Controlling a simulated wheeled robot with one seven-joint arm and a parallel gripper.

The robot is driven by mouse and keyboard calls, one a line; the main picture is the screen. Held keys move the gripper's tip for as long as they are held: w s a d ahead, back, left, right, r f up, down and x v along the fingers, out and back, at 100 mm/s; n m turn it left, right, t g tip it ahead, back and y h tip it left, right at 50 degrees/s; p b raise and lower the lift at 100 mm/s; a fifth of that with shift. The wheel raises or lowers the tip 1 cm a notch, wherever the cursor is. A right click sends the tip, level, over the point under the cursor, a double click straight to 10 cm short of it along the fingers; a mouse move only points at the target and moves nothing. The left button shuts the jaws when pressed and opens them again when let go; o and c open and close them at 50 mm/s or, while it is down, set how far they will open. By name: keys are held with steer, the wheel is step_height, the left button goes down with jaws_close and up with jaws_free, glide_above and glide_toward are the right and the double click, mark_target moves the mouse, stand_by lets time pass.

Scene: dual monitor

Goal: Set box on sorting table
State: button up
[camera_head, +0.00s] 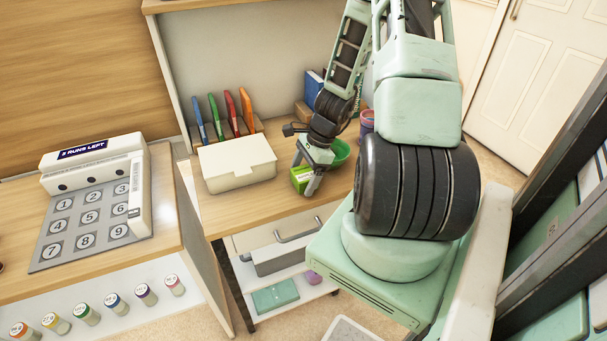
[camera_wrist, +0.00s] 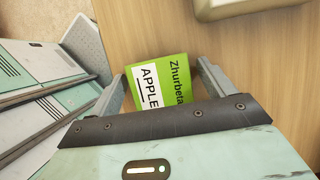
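A small green box (camera_head: 299,176) stands on the wooden desk (camera_head: 240,205), near its front edge. In the wrist view the green box (camera_wrist: 172,72) shows the words "APPLE" and "Zhurbeta". My gripper (camera_head: 305,177) points down at the box. In the wrist view my gripper (camera_wrist: 162,72) has its fingers apart on either side of the box, with a gap visible on the right. The lower part of the box is hidden behind the gripper body there. A second table (camera_head: 150,248) at the left carries a grey pad with numbered squares (camera_head: 88,222); I cannot tell whether it is the sorting table.
A white lidded box (camera_head: 237,165) stands left of the green box. A green bowl (camera_head: 340,152) and a purple cup (camera_head: 367,122) stand behind my gripper. Colored folders (camera_head: 230,116) stand at the back. A white device (camera_head: 98,165) borders the numbered pad.

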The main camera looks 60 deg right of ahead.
steer(key=shift+r, duration=0.15)
steer(key=p+v, duration=0.2)
steer(key=v, duration=1)
steer(key=w+a+r+n+g, duration=0.1)
steer(key=w+a+r+n, duration=0.15)
steer(key=a+n, duration=0.65)
steer(key=w+a+r+n+g, duration=0.2)
steer(key=a+r+n, duration=0.3)
steer(key=a, duration=0.9)
steer(key=s+a+r+n+h, duration=0.3)
steer(key=s+a+n, duration=1)
steer(key=a+n, duration=0.5)
steer(key=shift+s+r+t, duration=0.25)
steer(key=shift+r+t, duration=0.05)
steer(key=shift+r, duration=0.35)
